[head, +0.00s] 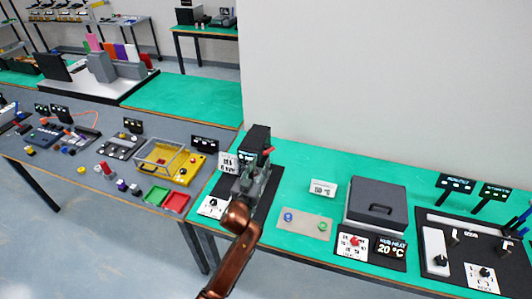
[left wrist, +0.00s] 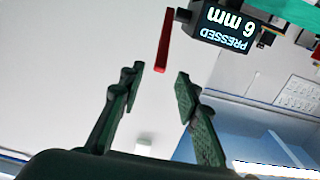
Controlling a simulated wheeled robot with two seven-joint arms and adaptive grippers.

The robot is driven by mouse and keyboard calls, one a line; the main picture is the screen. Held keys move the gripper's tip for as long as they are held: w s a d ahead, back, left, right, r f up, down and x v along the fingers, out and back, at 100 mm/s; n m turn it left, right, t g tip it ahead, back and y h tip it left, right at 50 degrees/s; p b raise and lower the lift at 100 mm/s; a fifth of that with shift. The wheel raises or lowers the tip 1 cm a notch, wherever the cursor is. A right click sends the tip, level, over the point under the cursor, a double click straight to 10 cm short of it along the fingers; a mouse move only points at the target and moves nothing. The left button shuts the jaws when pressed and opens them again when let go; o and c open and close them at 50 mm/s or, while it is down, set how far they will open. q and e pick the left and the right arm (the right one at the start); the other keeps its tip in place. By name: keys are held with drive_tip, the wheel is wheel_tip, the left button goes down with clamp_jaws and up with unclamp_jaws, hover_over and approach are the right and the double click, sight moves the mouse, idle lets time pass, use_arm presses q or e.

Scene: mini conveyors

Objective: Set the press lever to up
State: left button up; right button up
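The press (head: 256,138) is a dark machine at the left end of the near green table, partly hidden by my left gripper. Its red lever (head: 268,151) sticks out at the upper right of the press. In the left wrist view, which looks upside down, the red lever (left wrist: 164,42) stands beyond my fingertips, next to a display (left wrist: 228,26) reading "PRESSED 6 mm". My left gripper (left wrist: 160,78) is open and empty, apart from the lever. In the head view, my left gripper (head: 250,178) is in front of the press. My right gripper is not in view.
A white dial panel (head: 212,207) lies left of the press. To the right are a beige plate (head: 304,224) with two knobs, a grey lidded box (head: 377,205) and a dark panel (head: 460,245). A wall rises behind the table.

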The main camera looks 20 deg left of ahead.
sight(266, 152)
use_arm(q)
drive_tip(key=w, duration=0.7)
drive_tip(key=shift+w+d, duration=0.15)
drive_tip(key=shift+w, duration=0.1)
drive_tip(key=shift+c, duration=0.2)
clamp_jaws()
